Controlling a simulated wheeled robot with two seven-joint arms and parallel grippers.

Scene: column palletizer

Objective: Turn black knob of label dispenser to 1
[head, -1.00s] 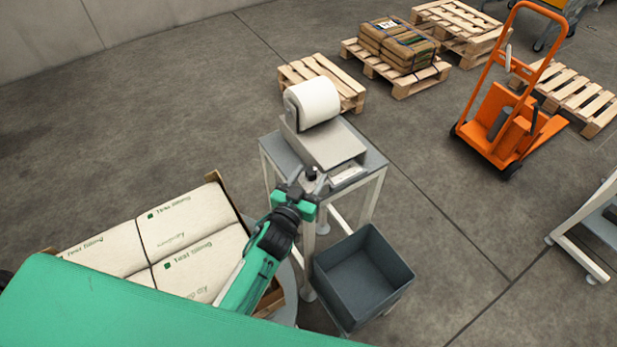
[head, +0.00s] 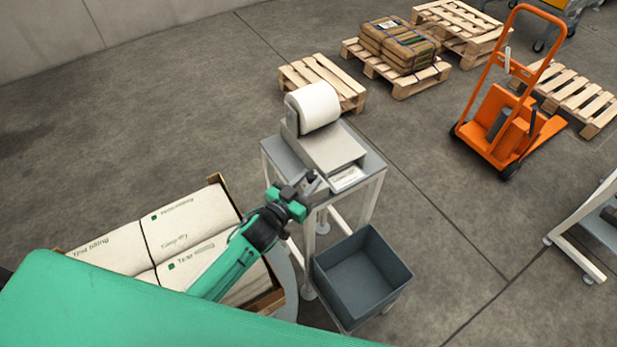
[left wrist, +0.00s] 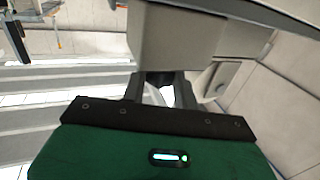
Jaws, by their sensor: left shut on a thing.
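The label dispenser (head: 328,150) stands on a small grey-topped table (head: 283,157), with a white label roll (head: 314,106) at its back. My left gripper (head: 314,182) is at the dispenser's front left corner in the head view. In the left wrist view, the black knob (left wrist: 160,78) sits between the two fingertips (left wrist: 158,88), under the dispenser's pale body (left wrist: 175,38). The gripper is shut on the knob. The fingers mostly hide the knob in the head view, and I cannot read its setting. My right gripper is not in view.
A dark grey bin (head: 362,280) stands below and right of my left gripper. A box of white sacks (head: 185,232) is at the left. Wooden pallets (head: 322,80) and an orange hand truck (head: 505,125) stand farther back. The floor between is clear.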

